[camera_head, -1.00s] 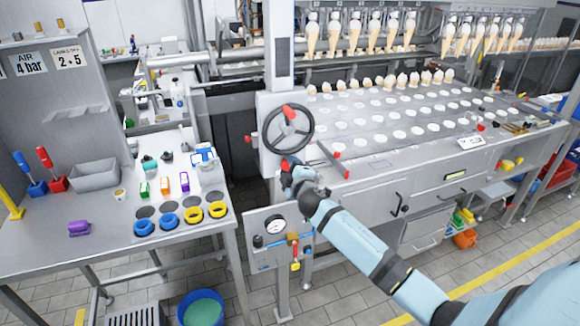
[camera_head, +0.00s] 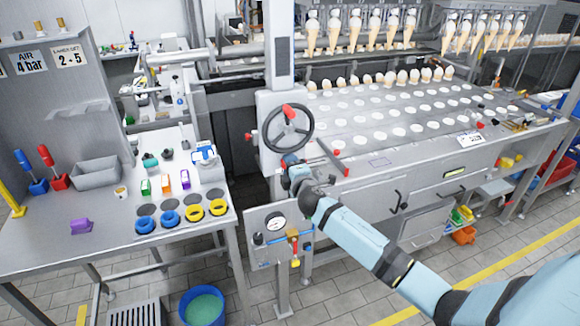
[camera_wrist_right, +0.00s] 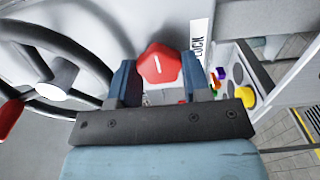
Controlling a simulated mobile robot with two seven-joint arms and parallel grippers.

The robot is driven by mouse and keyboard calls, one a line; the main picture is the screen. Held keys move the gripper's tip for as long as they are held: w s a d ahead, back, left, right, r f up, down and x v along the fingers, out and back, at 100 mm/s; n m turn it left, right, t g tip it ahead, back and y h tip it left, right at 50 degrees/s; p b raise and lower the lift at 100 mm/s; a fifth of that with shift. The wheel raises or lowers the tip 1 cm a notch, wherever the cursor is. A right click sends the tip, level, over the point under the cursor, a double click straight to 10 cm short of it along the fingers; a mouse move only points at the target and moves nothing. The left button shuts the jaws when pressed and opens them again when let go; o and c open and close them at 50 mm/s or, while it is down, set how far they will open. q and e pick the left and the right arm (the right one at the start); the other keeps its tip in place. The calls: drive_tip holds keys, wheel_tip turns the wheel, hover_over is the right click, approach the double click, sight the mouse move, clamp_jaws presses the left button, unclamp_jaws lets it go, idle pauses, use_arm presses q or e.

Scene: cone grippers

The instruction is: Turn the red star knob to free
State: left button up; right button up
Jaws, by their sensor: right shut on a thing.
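The red star knob (camera_wrist_right: 158,65) shows in the right wrist view, with a short white mark on its face. The mark stands nearly upright in that picture, slightly tilted. My right gripper (camera_wrist_right: 160,78) has one dark blue finger on each side of the knob and is shut on it. A white label (camera_wrist_right: 200,35) beside the knob has dark lettering that appears to read LOCK. In the head view my right gripper (camera_head: 292,164) is at the machine's front panel, below the handwheel, and hides the knob. My left gripper is not in view.
A pressure gauge (camera_head: 276,222) and valve sit below. A workbench (camera_head: 110,250) stands at left.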

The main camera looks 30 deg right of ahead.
drive_tip(key=o, duration=0.9)
drive_tip(key=shift+o, duration=0.2)
drive_tip(key=b+v, duration=0.2)
drive_tip(key=v, duration=1.1)
drive_tip(key=shift+s, duration=0.4)
drive_tip(key=s+a+f+m+g+y+p, duration=0.1)
drive_tip(key=s+a+f+m+g+y, duration=0.2)
drive_tip(key=s+a+f+m, duration=0.3)
drive_tip(key=s+a+f+m+g+y+p, duration=0.2)
drive_tip(key=s+a+f+m, duration=0.4)
drive_tip(key=s+a+f, duration=0.8)
drive_tip(key=s+g+y, duration=0.1)
drive_tip(key=s+y, duration=0.1)
drive_tip(key=s, duration=0.2)
drive_tip(key=shift+a+y, duration=0.15)
drive_tip(key=shift+y, duration=0.15)
